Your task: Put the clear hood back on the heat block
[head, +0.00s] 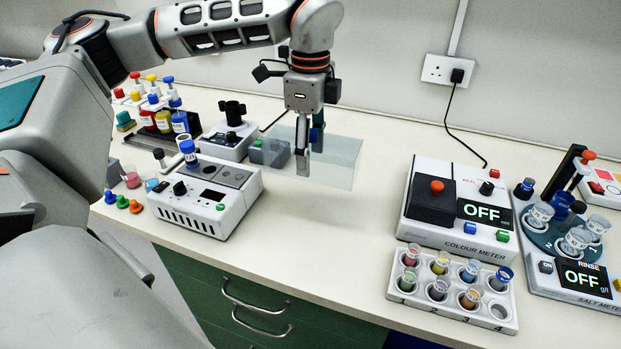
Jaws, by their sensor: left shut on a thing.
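The clear hood (340,160) is a see-through, pale blue box. My left gripper (309,152) is shut on it, with its fingers pointing down at the hood's left-middle part. The hood is over the bench, to the right of a white unit that looks like the heat block (205,215). This unit has a black knob, a small dark display and a dark top plate with round marks (236,176). The hood appears roughly level and apart from the heat block. Whether its underside touches the bench is hard to tell. My right gripper is not in view.
A white unit with a black top piece (229,142) and a grey-green block (268,152) stand behind. A rack of coloured bottles (165,118) is at the left. The colour meter (455,205), tube rack (453,290) and salt meter (575,240) fill the right. The middle bench is clear.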

